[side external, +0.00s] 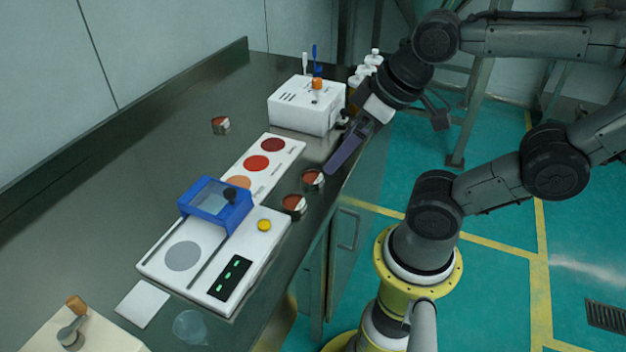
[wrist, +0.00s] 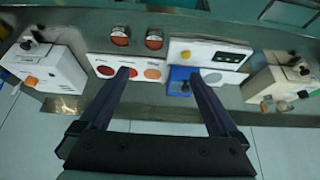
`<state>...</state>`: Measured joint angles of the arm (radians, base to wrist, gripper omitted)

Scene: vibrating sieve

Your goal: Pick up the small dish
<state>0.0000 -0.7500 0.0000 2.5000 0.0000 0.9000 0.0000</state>
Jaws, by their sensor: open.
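Several small round dishes with reddish contents stand on the dark bench. One dish (side external: 313,179) and a second dish (side external: 294,205) stand near the front edge, beside the white board and the sieve machine. A third dish (side external: 221,125) stands apart farther back. Two dishes, (wrist: 120,37) and (wrist: 154,39), show at the top of the wrist view. A clear shallow dish (side external: 190,326) lies near the bench's near end. Which one is the small dish is not clear. My gripper (side external: 331,168) is open and empty, above the bench near the front-edge dishes; its fingers (wrist: 160,76) are spread wide.
The white sieve machine (side external: 160,262) carries a blue frame (side external: 216,221). A white board (side external: 292,148) with coloured discs lies behind it. A white box (side external: 290,105) with an orange knob stands farther back. A white pad (side external: 142,303) lies nearby.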

